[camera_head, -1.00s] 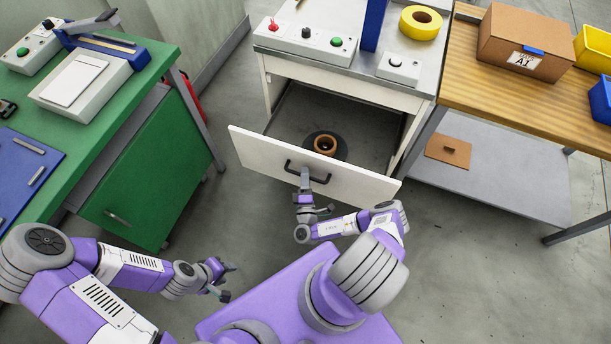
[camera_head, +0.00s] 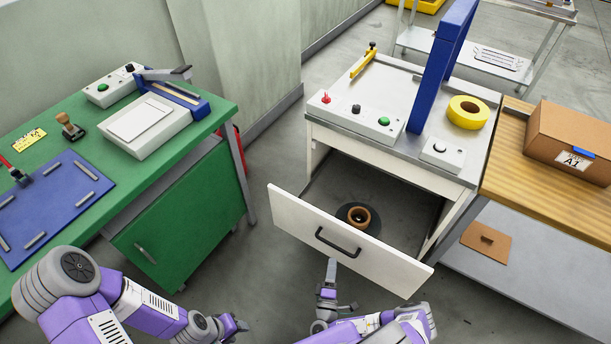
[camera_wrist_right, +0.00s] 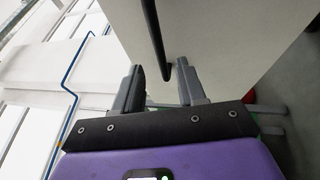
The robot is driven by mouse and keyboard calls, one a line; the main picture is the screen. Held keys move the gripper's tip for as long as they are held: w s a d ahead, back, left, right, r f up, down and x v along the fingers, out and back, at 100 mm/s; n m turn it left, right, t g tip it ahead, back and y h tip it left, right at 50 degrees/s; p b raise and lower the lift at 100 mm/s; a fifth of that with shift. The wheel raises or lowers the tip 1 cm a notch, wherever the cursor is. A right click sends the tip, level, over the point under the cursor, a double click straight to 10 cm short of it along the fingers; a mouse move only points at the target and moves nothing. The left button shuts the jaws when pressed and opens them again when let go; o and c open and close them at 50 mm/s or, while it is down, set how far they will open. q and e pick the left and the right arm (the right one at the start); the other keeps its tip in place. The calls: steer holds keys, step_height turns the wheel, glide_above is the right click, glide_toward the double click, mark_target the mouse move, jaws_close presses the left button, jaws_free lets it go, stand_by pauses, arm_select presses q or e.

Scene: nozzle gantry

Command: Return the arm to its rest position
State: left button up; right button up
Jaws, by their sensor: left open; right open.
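My right gripper (camera_head: 332,272) is open in front of the pulled-out white drawer (camera_head: 290,222), just below its black handle (camera_head: 338,242). In the right wrist view the open fingers (camera_wrist_right: 160,84) stand on either side of the lower end of the handle (camera_wrist_right: 155,40), with nothing clamped between them. Whether a finger touches the handle, I cannot tell. My left gripper (camera_head: 236,326) is open and empty, low in the head view, in front of the green cabinet.
The drawer holds a brown ring (camera_head: 359,216) on a dark round base. Left stands a green bench (camera_head: 215,112) with a blue mat (camera_head: 62,205). Above the drawer are a control box (camera_head: 360,124) and yellow tape roll (camera_head: 467,112). A wooden table (camera_head: 520,165) stands right.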

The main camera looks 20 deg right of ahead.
steer(key=a+r+n+y, duration=0.5)
steer(key=a+n+y, duration=0.5)
steer(key=y, duration=0.2)
steer(key=a+r+n+y, duration=0.4)
steer(key=a+n+y, duration=0.6)
steer(key=y, duration=0.2)
steer(key=s+a+f+n+g, duration=0.1)
steer(key=s+a+n+g, duration=0.2)
steer(key=s+n+g, duration=0.65)
steer(key=s+a+n+g, duration=0.3)
steer(key=s+n+g, duration=0.4)
steer(key=n+g, duration=0.45)
steer(key=d+f+n+h, duration=0.3)
steer(key=d+n+h, duration=0.45)
steer(key=n, duration=0.25)
steer(key=w+d+r+n+t+h+p, duration=0.1)
steer(key=w+d+r+n+t, duration=0.1)
steer(key=w+r+n+t, duration=0.1)
steer(key=w+n+t, duration=0.1)
steer(key=w+n, duration=0.1)
steer(key=w, duration=0.1)
steer(key=shift+w+d+r+n+t+h, duration=0.15)
steer(key=shift+w+d+n+t+h, duration=0.15)
steer(key=shift+w+d+n+h, duration=0.1)
